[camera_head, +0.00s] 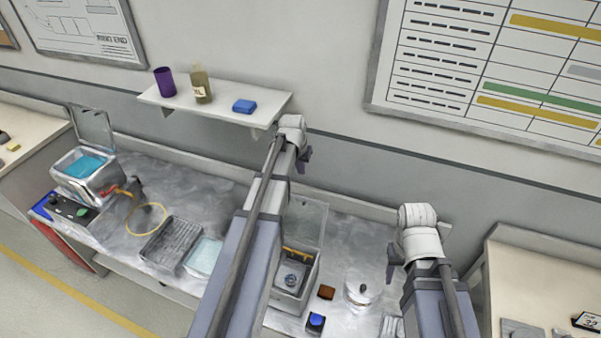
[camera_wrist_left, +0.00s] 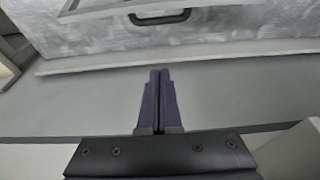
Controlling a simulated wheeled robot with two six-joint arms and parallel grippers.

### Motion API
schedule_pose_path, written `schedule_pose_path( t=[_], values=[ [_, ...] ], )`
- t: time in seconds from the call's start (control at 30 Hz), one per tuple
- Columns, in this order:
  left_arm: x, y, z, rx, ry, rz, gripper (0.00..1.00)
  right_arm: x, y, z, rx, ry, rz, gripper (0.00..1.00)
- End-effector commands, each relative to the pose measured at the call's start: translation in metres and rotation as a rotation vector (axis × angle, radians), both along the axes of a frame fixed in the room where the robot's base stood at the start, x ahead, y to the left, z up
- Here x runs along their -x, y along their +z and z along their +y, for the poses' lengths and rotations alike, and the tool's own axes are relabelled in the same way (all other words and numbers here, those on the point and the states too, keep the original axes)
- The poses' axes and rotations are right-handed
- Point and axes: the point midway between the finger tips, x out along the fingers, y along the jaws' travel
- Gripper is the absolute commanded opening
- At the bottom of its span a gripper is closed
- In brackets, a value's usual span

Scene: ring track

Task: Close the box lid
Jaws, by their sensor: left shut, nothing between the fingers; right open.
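A grey open-topped box (camera_head: 307,283) stands on the worktop, partly hidden behind my left arm. Its pale see-through lid (camera_head: 308,217) stands up, open, at the back of the box. A round metal part and a yellowish piece show inside. My left gripper (camera_head: 305,160) is above and behind the lid, near the wall, apart from it. In the left wrist view its fingers (camera_wrist_left: 158,75) are shut and empty. A dark handle (camera_wrist_left: 160,17) on a pale panel shows at the top of that view. My right gripper (camera_head: 392,265) is open, right of the box, above the worktop.
A second container (camera_head: 84,176) with blue contents and a raised lid stands at far left. A yellow ring (camera_head: 146,219) and a dark rack (camera_head: 170,242) lie nearby. A brown block (camera_head: 326,292), a blue item (camera_head: 316,321) and a clear round vessel (camera_head: 361,291) are right of the box. A shelf (camera_head: 222,109) hangs behind.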

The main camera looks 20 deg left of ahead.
Motion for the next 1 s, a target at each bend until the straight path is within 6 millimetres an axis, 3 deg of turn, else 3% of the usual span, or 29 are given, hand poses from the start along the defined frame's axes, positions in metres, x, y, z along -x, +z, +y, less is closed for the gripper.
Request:
schedule_pose_path(
  t=[0.63, 0.7, 0.8, 1.0],
  values=[
    [-0.026, -0.092, 0.002, 0.0, 0.0, 0.0, 0.0, -0.001, -0.092, 0.0, 0.001, 0.004, -0.002, 0.5],
    [-0.005, -0.081, -0.001, 0.0, 0.001, 0.0, 0.0, -0.001, -0.081, 0.0, 0.001, 0.004, -0.002, 0.5],
    [0.009, -0.081, -0.001, 0.0, 0.0, 0.0, 0.0, -0.001, -0.081, 0.0, 0.001, 0.003, -0.002, 0.5],
    [0.016, -0.08, -0.001, 0.0, 0.0, 0.0, 0.0, -0.001, -0.08, 0.0, 0.0, 0.003, -0.002, 0.5]
  ],
)
